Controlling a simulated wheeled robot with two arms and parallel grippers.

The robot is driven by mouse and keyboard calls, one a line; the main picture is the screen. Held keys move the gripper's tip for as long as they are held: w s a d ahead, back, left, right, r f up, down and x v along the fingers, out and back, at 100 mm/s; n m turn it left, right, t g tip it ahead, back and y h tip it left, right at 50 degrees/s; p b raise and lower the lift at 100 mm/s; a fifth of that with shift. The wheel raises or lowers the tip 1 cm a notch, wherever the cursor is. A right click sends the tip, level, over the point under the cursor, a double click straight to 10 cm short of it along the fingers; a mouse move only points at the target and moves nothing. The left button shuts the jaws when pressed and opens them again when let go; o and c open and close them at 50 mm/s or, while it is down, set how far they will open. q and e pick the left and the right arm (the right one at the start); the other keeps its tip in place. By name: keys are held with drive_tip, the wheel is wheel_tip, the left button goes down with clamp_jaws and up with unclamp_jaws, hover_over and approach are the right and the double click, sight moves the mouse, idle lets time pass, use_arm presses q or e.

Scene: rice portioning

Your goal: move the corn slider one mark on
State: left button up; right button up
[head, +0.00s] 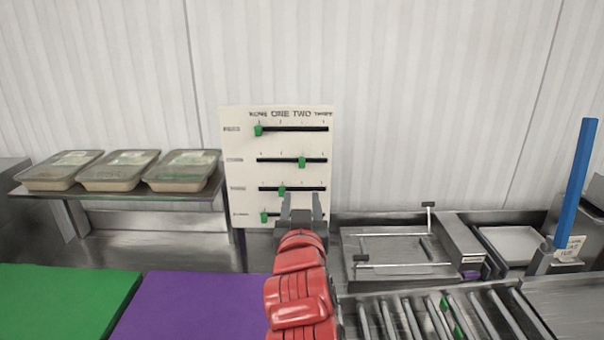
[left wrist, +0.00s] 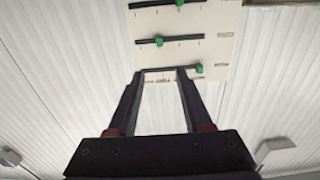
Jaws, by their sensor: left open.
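A cream slider board (head: 240,146) stands upright against the back wall. It has four rows with green knobs on dark slots; the row labels are too blurred to tell which is corn. The top knob (head: 258,131) is at the leftmost mark, the second-row knob (head: 302,162) at the third mark, the third-row knob (head: 282,191) at the second, the bottom knob (head: 264,217) at the left end. My left gripper (head: 303,204) is open and empty before the board's lower right, hiding part of the bottom row. The left wrist view shows the open fingers (left wrist: 161,73) and an upside-down board (left wrist: 215,18).
Lidded trays (head: 113,171) sit on a steel shelf at left. A green mat (head: 65,300) and purple mat (head: 195,306) lie in front. At right are a metal tray fixture (head: 395,250), rollers (head: 430,315) and an upright blue bar (head: 577,180).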

use_arm(q)
drive_tip(key=p, duration=0.6)
approach(302, 164)
drive_tip(key=w, duration=0.8)
drive_tip(key=shift+w+r, duration=0.1)
drive_tip(key=shift+w, duration=0.6)
clamp_jaws()
idle(0.4)
